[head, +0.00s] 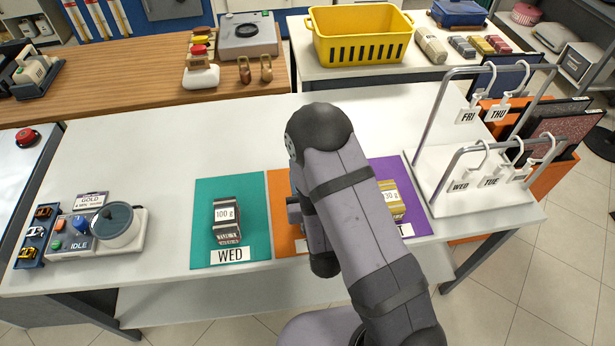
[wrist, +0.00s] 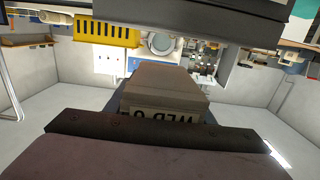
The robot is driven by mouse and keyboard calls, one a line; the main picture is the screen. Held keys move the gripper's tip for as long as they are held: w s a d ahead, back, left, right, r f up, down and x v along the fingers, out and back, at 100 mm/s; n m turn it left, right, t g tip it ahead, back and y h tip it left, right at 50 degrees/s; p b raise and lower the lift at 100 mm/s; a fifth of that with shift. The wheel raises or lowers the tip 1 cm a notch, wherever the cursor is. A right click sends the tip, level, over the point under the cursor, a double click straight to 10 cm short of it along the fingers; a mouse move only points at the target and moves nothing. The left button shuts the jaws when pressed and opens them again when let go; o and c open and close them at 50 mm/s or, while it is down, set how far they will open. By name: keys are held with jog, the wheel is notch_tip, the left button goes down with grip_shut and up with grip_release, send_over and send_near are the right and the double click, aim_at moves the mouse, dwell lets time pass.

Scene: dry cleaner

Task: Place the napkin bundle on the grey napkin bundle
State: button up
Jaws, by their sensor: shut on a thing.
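A yellow-striped bundle (head: 393,207) labelled "30 g" lies on the purple mat (head: 415,190). The orange mat (head: 281,222) between them is mostly hidden by my arm. In the wrist view, my gripper (wrist: 165,88) is shut on a taupe napkin bundle (wrist: 165,80) with partly visible upside-down lettering. In the head view, my arm hides most of the gripper and the held bundle. I cannot tell its height above the orange mat.
A scale-like device (head: 118,224) stands at the left. A white rack (head: 470,192) with hanging day tags stands at the right. A yellow basket (head: 360,35) and several folded bundles (head: 431,45) are on the back table. The white table behind the mats is clear.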

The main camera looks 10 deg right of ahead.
jog(key=shift+f, duration=1.75)
jog(key=shift+f, duration=0.15)
jog(key=o, duration=1.1)
jog(key=shift+r+p, duration=0.25)
jog(key=shift+p, duration=0.05)
jog(key=shift+s+f+b, duration=0.2)
jog(key=shift+s+b, duration=0.65)
jog(key=shift+s, duration=0.4)
jog(key=shift+s+r, duration=0.2)
jog(key=shift+s, duration=0.6)
